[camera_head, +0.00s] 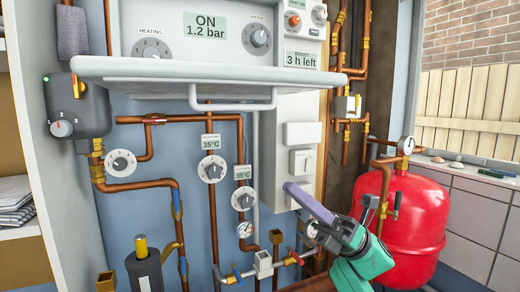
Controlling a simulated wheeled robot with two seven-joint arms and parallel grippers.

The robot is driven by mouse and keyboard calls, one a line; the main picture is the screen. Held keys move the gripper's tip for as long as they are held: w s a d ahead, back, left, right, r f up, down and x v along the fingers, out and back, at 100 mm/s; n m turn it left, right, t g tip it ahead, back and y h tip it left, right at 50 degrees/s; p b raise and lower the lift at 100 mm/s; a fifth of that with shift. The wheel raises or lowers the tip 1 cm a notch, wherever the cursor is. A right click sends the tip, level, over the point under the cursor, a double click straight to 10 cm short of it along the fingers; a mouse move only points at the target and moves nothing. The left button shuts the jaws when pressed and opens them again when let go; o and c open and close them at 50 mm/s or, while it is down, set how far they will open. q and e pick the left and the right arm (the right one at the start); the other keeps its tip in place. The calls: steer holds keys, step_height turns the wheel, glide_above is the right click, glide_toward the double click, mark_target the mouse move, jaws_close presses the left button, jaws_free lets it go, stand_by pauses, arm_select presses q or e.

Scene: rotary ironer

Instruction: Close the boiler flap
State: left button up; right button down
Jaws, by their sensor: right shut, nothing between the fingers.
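The white boiler flap (130,68) sticks out toward me below the boiler's control panel (178,43), so it stands open. A white bar handle (232,106) hangs from its underside. The control panel above it shows, with a display reading ON 1.2 bar. My right gripper (292,190), green with a grey-purple finger part, is at the lower right, below and to the right of the flap and apart from it. It is shut and empty. My left gripper is not in view.
Copper pipes with round dials (212,169) cover the blue wall below the flap. White switch boxes (302,133) stand behind my right gripper. A red tank (412,222) is at the right. A grey thermostat box (80,105) is at the left.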

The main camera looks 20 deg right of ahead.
arm_select(q)
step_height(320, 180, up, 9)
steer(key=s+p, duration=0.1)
steer(key=p, duration=0.7)
arm_select(e)
steer(key=d+r+x, duration=0.2)
steer(key=x, duration=1)
steer(key=shift+a+r, duration=0.2)
steer(key=shift+r, duration=0.05)
arm_select(q)
steer(key=shift+p, duration=0.3)
